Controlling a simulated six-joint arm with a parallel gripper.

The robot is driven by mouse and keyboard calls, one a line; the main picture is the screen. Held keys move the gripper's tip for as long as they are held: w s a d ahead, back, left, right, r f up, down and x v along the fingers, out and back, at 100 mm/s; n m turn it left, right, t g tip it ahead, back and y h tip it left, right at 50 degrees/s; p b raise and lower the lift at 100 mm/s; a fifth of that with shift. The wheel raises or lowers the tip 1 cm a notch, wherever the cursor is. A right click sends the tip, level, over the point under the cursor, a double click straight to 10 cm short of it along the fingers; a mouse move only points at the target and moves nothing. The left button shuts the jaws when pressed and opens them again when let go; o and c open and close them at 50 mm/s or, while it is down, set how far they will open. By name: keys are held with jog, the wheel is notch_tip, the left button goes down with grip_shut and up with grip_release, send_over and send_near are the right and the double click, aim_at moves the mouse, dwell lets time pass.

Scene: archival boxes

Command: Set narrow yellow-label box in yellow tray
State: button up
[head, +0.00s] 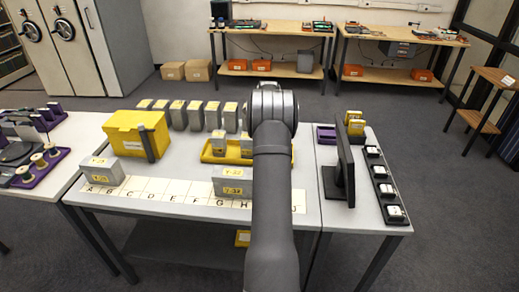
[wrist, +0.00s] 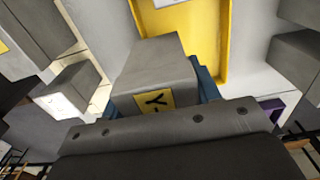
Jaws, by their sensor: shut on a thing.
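In the wrist view my gripper (wrist: 158,92) is shut on a grey box (wrist: 155,66) with a yellow label marked "Y-", blue fingers on its two sides. The yellow tray (wrist: 220,72) shows beyond the held box; whether they touch I cannot tell. In the head view my arm hides the gripper and the held box. The yellow tray (head: 206,158) shows to the left of my arm, with two small yellow-topped grey boxes (head: 218,147) (head: 246,148) in it or at its edge; part of it is hidden behind the arm.
Grey yellow-labelled boxes stand at the front (head: 232,187) and front left (head: 103,175). A yellow bin (head: 122,138) and a row of grey boxes (head: 195,118) stand behind. A dark upright panel (head: 343,172) stands right of my arm. The lettered strip (head: 165,190) is mostly clear.

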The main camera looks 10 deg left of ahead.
jog(key=shift+w+a+f, duration=0.2)
jog(key=shift+a+f, duration=0.3)
jog(key=shift+f, duration=0.45)
jog(key=shift+w+a+f, duration=0.25)
jog(key=shift+a+f, duration=0.2)
jog(key=shift+f, duration=0.55)
jog(key=shift+w+a+f, duration=0.2)
jog(key=shift+a+f, duration=0.3)
jog(key=shift+f, duration=0.45)
jog(key=o, duration=1.1)
jog(key=shift+f, duration=0.2)
jog(key=shift+r, duration=0.15)
notch_tip(320, 180, up, 12)
jog(key=shift+r, duration=0.1)
